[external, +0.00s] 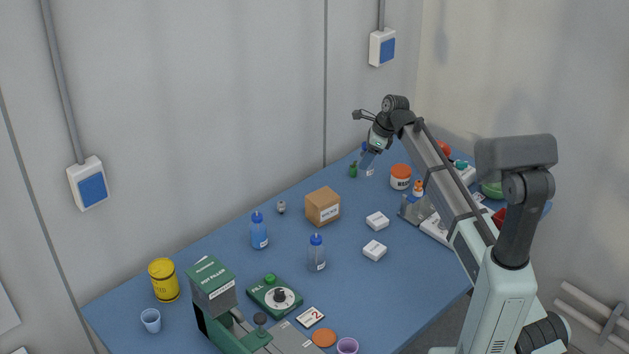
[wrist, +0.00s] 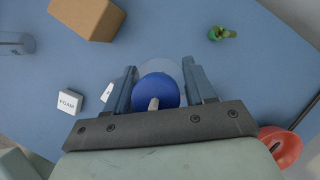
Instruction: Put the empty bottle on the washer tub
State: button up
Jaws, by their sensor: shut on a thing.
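My gripper (external: 373,142) is at the far end of the bench, pointing down. In the wrist view my gripper (wrist: 160,92) is shut on a clear bottle with a blue cap (wrist: 157,90); the cap sits between the fingers. The held bottle (external: 367,161) also shows below my gripper in the external view; I cannot tell if its base touches the bench. A white tub with an orange lid (external: 400,177), perhaps the washer tub, stands right of the bottle; its label is unreadable. Its orange lid (wrist: 283,147) shows at the wrist view's right edge.
A small green bottle (external: 353,170) stands close left of the held bottle. A cardboard box (external: 322,206), two white boxes (external: 375,250), a blue bottle (external: 258,232) and another clear blue-capped bottle (external: 316,253) stand nearer. Clutter lies right of the tub, under my arm.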

jog(key=w+d+r+m+t, duration=0.1)
jog(key=w+d+r, duration=0.3)
jog(key=d, duration=0.2)
jog(key=w+d+r+m, duration=0.1)
jog(key=w+d+r, duration=0.25)
jog(key=d, duration=0.25)
jog(key=m, duration=0.1)
send_over(401, 169)
jog(key=shift+f, duration=5.2)
jog(key=shift+f, duration=0.15)
jog(key=o, duration=1)
jog(key=v, duration=1.2)
jog(key=shift+s+r, duration=0.2)
jog(key=shift+r, duration=0.05)
